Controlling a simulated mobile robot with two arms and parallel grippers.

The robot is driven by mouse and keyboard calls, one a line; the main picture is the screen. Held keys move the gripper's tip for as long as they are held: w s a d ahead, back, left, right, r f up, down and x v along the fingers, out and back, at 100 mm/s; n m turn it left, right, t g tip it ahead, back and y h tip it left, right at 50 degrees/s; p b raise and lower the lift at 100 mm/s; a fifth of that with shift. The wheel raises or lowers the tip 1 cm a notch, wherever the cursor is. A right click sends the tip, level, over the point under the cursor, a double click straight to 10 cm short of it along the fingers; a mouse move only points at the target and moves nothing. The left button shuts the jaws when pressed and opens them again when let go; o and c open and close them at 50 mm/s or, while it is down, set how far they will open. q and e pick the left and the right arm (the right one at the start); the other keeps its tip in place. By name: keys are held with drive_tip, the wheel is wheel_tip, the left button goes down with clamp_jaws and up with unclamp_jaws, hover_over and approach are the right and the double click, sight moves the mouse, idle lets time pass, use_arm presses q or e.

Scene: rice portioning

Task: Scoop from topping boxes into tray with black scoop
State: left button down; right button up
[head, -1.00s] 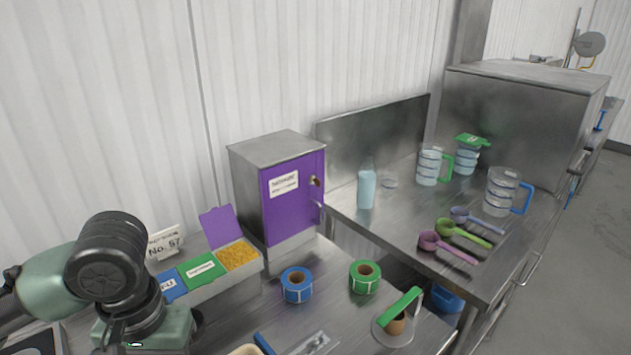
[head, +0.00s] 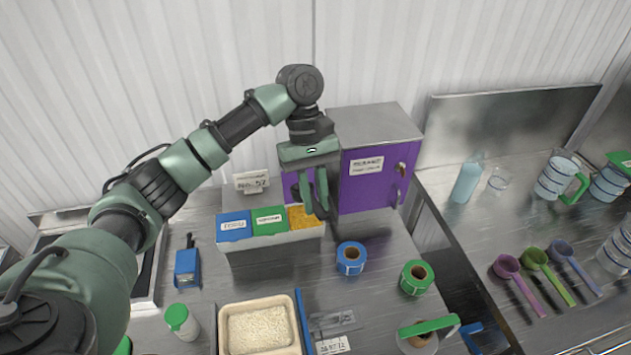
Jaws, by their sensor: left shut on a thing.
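My left gripper (head: 314,195) points down at the right end of the topping boxes and is shut on a dark thing, apparently the black scoop, mostly hidden by the fingers. The topping boxes stand in a row: one with a blue lid (head: 234,226), one with a green lid (head: 269,221), and an open one with yellow topping (head: 302,219). The gripper is at the open box; whether the scoop touches the topping I cannot tell. The tray (head: 224,330), beige and filled with white rice (head: 260,329), sits in front of the boxes. My right gripper is not in view.
A purple-doored cabinet (head: 372,180) stands close behind the gripper. A green-capped jar (head: 183,321) and a blue device (head: 187,267) are left of the tray. Measuring scoops (head: 507,266) lie on the right-hand table.

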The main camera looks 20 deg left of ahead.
use_arm(q)
drive_tip(key=shift+w+d+f, duration=0.1)
drive_tip(key=shift+w+f, duration=0.05)
drive_tip(key=shift+f, duration=0.4)
drive_tip(key=shift+w+d+f, duration=0.1)
drive_tip(key=shift+f, duration=0.4)
wheel_tip(320, 180, down, 2)
drive_tip(key=shift+s+a+f, duration=0.1)
drive_tip(key=shift+f, duration=0.15)
wheel_tip(320, 180, down, 6)
drive_tip(key=w+a, duration=0.1)
drive_tip(key=shift+w, duration=0.15)
drive_tip(key=shift+r, duration=0.1)
drive_tip(key=shift+s+d, duration=0.4)
drive_tip(key=shift+s, duration=0.1)
